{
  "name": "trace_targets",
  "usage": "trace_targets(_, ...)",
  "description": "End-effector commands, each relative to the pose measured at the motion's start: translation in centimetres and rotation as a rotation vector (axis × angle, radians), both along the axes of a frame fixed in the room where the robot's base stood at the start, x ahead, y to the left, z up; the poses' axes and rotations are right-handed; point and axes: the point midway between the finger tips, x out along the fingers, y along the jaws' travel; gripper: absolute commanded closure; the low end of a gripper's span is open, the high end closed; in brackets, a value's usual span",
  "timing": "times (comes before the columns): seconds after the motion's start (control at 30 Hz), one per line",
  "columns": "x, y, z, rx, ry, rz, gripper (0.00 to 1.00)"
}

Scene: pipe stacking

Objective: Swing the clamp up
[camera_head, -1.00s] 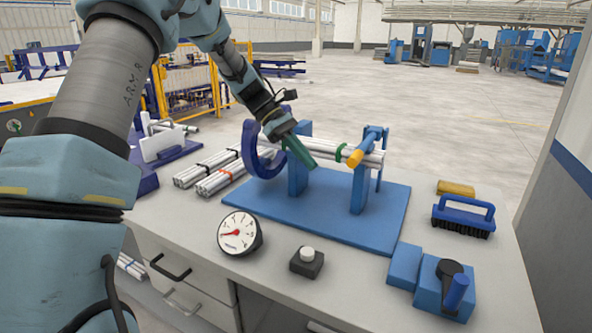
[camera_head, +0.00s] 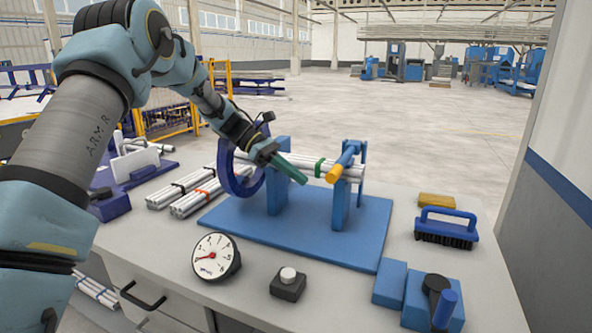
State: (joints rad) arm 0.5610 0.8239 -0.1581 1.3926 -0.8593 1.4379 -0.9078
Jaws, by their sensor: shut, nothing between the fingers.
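The clamp (camera_head: 346,156) is a blue bar with a yellow end (camera_head: 334,173), lying across the pipes at the right upright of the blue stand (camera_head: 340,205). A bundle of white pipes (camera_head: 309,162) with a green band (camera_head: 320,167) rests across the stand's two uprights. My gripper (camera_head: 300,179), with green fingers, is shut and empty. It is in front of the pipes near the left upright, left of the clamp's yellow end and apart from it. I cannot tell whether its fingers touch the pipes.
A large blue ring (camera_head: 230,176) stands left of the stand. Banded pipe bundles (camera_head: 190,196) lie farther left. A dial gauge (camera_head: 214,256) and black button box (camera_head: 288,284) sit in front. A brush (camera_head: 447,229) and blue device with a lever (camera_head: 432,300) stand right.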

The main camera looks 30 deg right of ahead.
Motion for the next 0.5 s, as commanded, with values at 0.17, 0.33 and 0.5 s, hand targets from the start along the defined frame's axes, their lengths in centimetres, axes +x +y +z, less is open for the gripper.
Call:
trace_targets(0.17,-3.0,-1.8,-1.7,0.002,0.003,-0.004,1.0)
trace_targets(0.33,-5.3,-3.3,-3.4,0.002,0.002,-0.003,1.0)
trace_targets(0.5,-5.4,-3.5,-0.6,-0.001,-0.003,0.0,1.0)
